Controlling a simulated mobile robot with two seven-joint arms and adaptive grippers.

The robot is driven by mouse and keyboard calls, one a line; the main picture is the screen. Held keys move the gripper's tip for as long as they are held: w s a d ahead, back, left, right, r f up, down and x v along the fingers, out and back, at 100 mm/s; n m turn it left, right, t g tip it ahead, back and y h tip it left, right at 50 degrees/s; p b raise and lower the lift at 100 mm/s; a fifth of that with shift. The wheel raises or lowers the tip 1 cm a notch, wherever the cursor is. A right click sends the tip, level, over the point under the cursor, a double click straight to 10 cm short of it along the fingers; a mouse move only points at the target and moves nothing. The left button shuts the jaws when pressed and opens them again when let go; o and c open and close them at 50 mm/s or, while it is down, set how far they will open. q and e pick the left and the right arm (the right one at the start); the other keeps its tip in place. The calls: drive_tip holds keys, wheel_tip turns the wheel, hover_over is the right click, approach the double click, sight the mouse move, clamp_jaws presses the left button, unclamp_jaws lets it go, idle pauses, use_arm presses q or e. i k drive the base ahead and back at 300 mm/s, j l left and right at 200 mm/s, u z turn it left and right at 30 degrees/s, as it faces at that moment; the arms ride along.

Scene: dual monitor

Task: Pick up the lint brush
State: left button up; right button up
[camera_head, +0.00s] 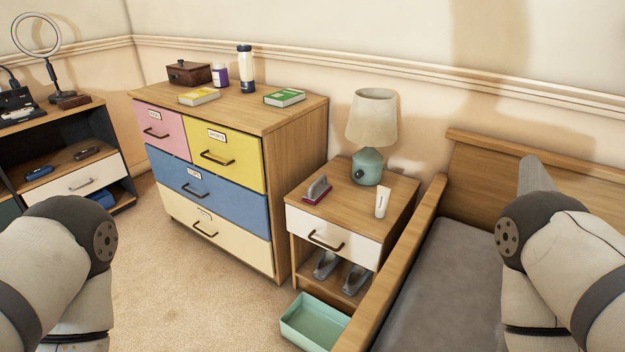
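The lint brush (317,190) appears to be the grey-handled thing with a red base, lying on the top of the nightstand (345,202) near its left front edge. A white tube (382,202) stands to its right, and a teal lamp (369,166) stands behind it; both are apart from it. My two arms come in at the lower left and right edges, well away from the nightstand. Neither gripper shows in the head view.
A dresser (299,146) with coloured drawers stands left of the nightstand. A bed (437,272) with a wooden side rail is at right. A green open bin (315,324) sits on the floor before the nightstand. Carpet (190,290) is clear in front of the dresser.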

sight(318, 189)
drive_tip(key=i+j+z, duration=0.1)
drive_tip(key=i+j, duration=0.25)
drive_tip(key=j, duration=0.25)
drive_tip(key=i+j+z, duration=0.15)
drive_tip(key=i+j, duration=0.2)
drive_tip(key=j, duration=0.3)
drive_tip(key=i+j+z, duration=0.1)
drive_tip(key=i+j, duration=0.2)
drive_tip(key=i+j+z, duration=0.15)
drive_tip(key=i+j, duration=0.15)
drive_tip(key=j, duration=0.15)
drive_tip(key=i+j+z, duration=0.1)
drive_tip(key=i+j, duration=0.2)
drive_tip(key=i+j+z, duration=0.1)
drive_tip(key=i+j, duration=0.15)
drive_tip(key=j, duration=0.3)
